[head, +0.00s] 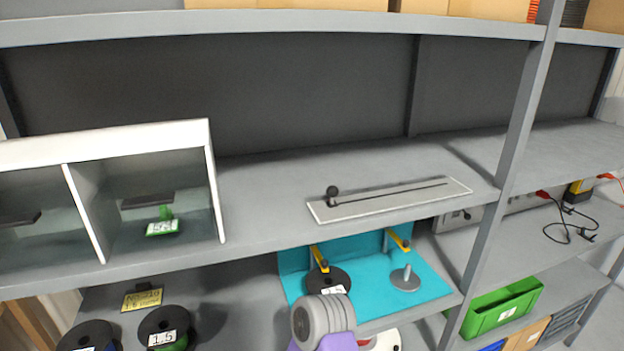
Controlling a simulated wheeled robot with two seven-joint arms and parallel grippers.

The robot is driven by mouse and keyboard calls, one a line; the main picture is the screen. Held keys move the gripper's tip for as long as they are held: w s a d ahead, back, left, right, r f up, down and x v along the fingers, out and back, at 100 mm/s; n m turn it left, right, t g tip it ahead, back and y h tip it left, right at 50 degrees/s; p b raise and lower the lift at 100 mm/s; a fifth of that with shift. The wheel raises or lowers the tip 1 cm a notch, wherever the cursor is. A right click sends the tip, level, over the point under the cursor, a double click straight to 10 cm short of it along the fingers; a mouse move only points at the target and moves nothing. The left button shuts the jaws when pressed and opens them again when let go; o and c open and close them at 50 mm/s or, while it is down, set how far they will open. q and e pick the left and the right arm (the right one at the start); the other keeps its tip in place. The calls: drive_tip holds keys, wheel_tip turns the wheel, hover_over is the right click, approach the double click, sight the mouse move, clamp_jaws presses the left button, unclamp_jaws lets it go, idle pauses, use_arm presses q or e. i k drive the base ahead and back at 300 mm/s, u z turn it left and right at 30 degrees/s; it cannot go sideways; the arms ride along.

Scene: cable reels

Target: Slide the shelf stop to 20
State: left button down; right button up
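The shelf stop shows as a black round knob (332,192) at the left end of a dark slot. The slot runs along a pale flat plate (420,202) lying on the middle shelf board. Any numbers on the plate are too small to read.
A white open-fronted cubby (110,140) stands left of the plate. A shelf upright (515,115) rises just right of it. Below are a turquoise panel (420,280) with reels, and a green bin (505,303). The board around the plate is clear.

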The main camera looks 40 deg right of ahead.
sight(333, 191)
drive_tip(key=z, duration=1.85)
